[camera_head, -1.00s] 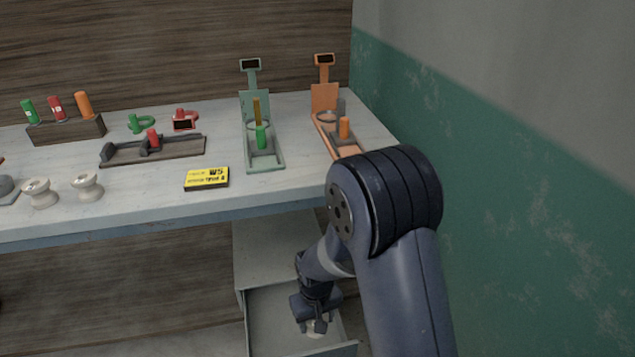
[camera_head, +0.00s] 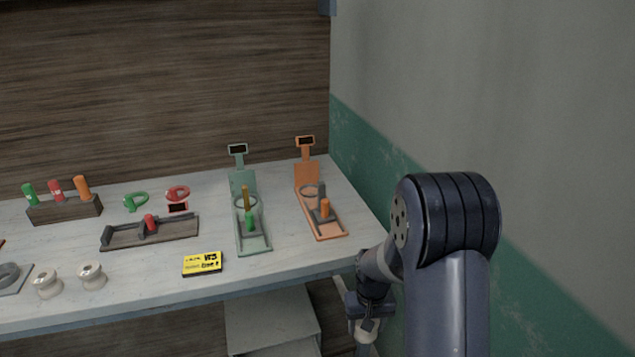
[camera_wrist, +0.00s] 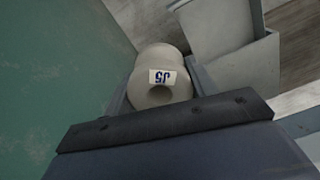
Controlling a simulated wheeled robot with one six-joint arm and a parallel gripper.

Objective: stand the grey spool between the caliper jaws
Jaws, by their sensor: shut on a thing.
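My gripper (camera_head: 364,326) is shut on a pale grey spool, low in front of the table's right end. In the wrist view the spool (camera_wrist: 160,76) sits between the fingers, its holed end facing the camera, with a white label that reads J5 upside down. In the head view only a small pale part of it shows below the gripper. A dark rail (camera_head: 170,233) with an upright block at its left end and a red-knobbed block (camera_head: 150,224) on it looks like the caliper. There is a gap between the two blocks.
Two pale spools (camera_head: 92,276) stand at the table's front left. A yellow label block (camera_head: 202,264), a green stand (camera_head: 252,240) and an orange stand (camera_head: 322,226) occupy the right half. A holder with coloured handles (camera_head: 64,208) is behind. A wall (camera_head: 500,110) is close on the right.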

